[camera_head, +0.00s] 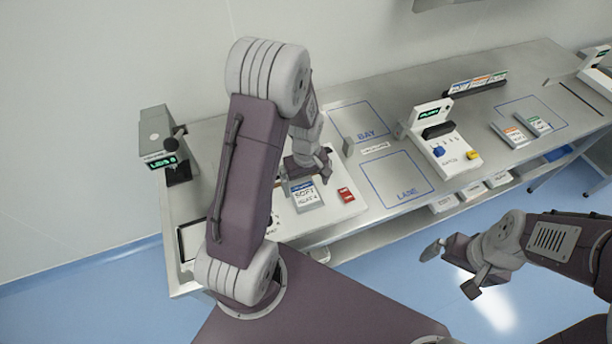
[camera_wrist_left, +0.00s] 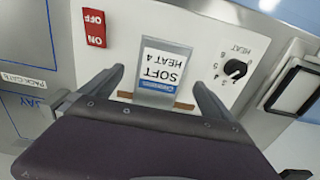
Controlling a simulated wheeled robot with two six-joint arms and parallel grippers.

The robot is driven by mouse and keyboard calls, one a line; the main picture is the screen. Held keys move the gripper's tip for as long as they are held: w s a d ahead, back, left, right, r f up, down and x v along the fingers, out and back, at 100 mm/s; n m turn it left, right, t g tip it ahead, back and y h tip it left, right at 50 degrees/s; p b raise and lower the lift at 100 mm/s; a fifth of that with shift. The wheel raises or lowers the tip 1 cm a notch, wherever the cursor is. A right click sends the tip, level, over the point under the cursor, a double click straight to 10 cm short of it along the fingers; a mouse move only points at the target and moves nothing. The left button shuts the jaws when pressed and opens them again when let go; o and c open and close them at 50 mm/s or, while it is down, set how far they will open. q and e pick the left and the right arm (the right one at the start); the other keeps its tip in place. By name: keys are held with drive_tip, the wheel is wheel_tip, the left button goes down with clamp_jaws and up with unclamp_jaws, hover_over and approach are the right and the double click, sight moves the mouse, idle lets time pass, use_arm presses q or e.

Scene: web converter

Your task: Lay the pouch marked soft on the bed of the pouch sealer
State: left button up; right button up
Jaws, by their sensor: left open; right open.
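The soft pouch (camera_head: 308,197) is a small grey packet with a white label reading SOFT, HEAT 4 and a blue band. In the head view my left arm hides much of the sealer. My right gripper (camera_head: 455,270) is open and empty, away from the table, above the floor.
A red on/off switch (camera_head: 346,195) and a heat dial (camera_wrist_left: 235,69) sit on the sealer top. Outlined areas marked BAY (camera_head: 370,135) and LANE (camera_head: 405,192) are empty. A second machine (camera_head: 440,145) and two other pouches (camera_head: 515,136) stand further right.

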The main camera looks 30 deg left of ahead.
sight(305, 194)
use_arm(q)
drive_tip(key=f, duration=0.4)
drive_tip(key=shift+s+a, duration=0.2)
drive_tip(key=shift+w+d+f, duration=0.15)
drive_tip(key=shift+f, duration=0.35)
drive_tip(key=c, duration=1.4)
drive_tip(key=o, duration=1.4)
drive_tip(key=shift+r, duration=0.1)
wheel_tip(305, 194, up, 9)
